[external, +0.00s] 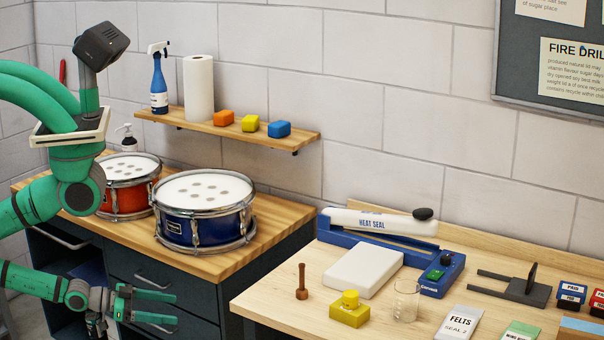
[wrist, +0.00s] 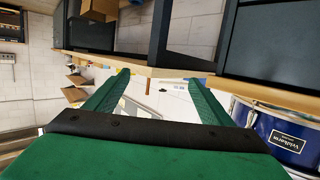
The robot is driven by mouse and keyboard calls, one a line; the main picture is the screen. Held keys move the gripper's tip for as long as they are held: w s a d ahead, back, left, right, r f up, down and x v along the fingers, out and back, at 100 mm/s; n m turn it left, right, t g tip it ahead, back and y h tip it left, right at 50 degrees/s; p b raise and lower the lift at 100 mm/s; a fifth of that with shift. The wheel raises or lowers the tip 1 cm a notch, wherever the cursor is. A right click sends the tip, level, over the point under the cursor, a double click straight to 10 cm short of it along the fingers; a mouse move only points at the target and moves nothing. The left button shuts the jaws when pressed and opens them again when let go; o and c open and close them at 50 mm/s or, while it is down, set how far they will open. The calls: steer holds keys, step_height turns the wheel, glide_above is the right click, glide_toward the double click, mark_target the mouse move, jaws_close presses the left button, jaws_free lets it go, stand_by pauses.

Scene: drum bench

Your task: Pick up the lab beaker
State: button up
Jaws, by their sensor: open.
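The lab beaker (external: 405,300) is a small clear glass vessel standing upright on the light wooden table, right of the yellow block with a knob. My gripper (external: 147,304) is open and empty, low in front of the dark drum cabinet, well to the left of the beaker and apart from it. In the wrist view my gripper (wrist: 160,75) shows two green fingers spread wide with nothing held between them. I cannot make out the beaker in the wrist view.
Around the beaker are a yellow block (external: 350,310), a white pad (external: 363,270), a blue heat sealer (external: 430,276) and a felts packet (external: 459,323). A brown peg (external: 302,283) stands nearer the left edge. A blue drum (external: 204,212) sits on the neighbouring cabinet.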

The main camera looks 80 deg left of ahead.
steer(key=w+d+f+m+g+h, duration=0.1)
steer(key=w+d+f+m+h, duration=0.2)
steer(key=w+d, duration=0.65)
steer(key=w+d+f+m+h, duration=0.1)
steer(key=w+d+f+m, duration=0.35)
steer(key=w, duration=0.85)
steer(key=w+d+r+m+h, duration=0.1)
steer(key=w+d+r, duration=0.3)
steer(key=w+d, duration=0.5)
steer(key=w+d+r+m, duration=0.1)
steer(key=w+d+r, duration=0.4)
steer(key=d, duration=0.5)
steer(key=w+a+r+n+y, duration=0.1)
steer(key=w+a+r+n, duration=0.2)
steer(key=w+r, duration=0.45)
steer(key=n+g+y, duration=0.1)
steer(key=n, duration=0.3)
glide_toward(407, 290)
steer(key=s+d+r, duration=0.2)
steer(key=d, duration=0.1)
steer(key=x, duration=0.9)
steer(key=shift+w, duration=0.35)
steer(key=shift+w+f, duration=0.25)
steer(key=shift+w, duration=0.2)
steer(key=shift+d, duration=0.1)
steer(key=shift+c, duration=0.5)
